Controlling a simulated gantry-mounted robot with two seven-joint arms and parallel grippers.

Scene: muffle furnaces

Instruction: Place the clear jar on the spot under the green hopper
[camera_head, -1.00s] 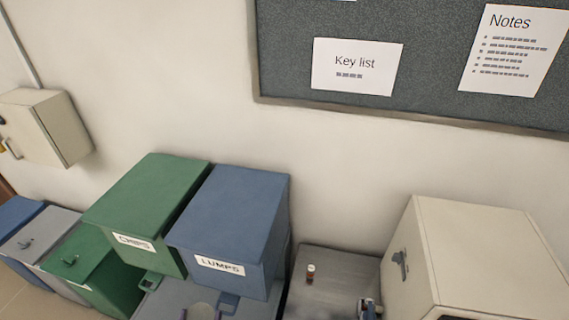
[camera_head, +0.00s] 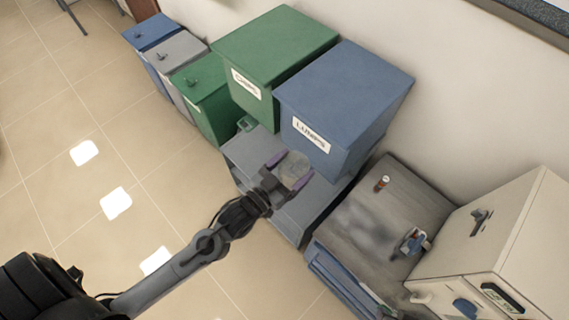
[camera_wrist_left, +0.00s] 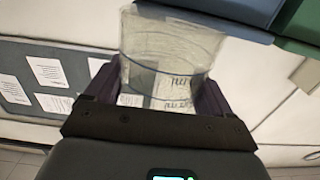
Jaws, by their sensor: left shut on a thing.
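My left gripper (camera_head: 289,171) is shut on the clear jar (camera_head: 294,167), with one purple finger on each side. The jar is in front of the blue hopper marked LUMPS (camera_head: 343,95), over the grey stand (camera_head: 262,155). I cannot tell whether it touches the stand. The green hopper (camera_head: 277,48) stands left of the blue one, with a small green outlet (camera_head: 246,123) low at its front. In the left wrist view the jar (camera_wrist_left: 165,55) fills the space between the fingers; the blue edge (camera_wrist_left: 212,14) and green edge (camera_wrist_left: 297,22) are at upper right. My right gripper is not in view.
Green, grey and blue lidded bins (camera_head: 202,95) stand left of the stand. A grey bench (camera_head: 365,220) to the right holds a small brown bottle (camera_head: 382,183) and a blue-and-metal item (camera_head: 412,242). A cream furnace (camera_head: 500,225) is at right. The floor at left is clear.

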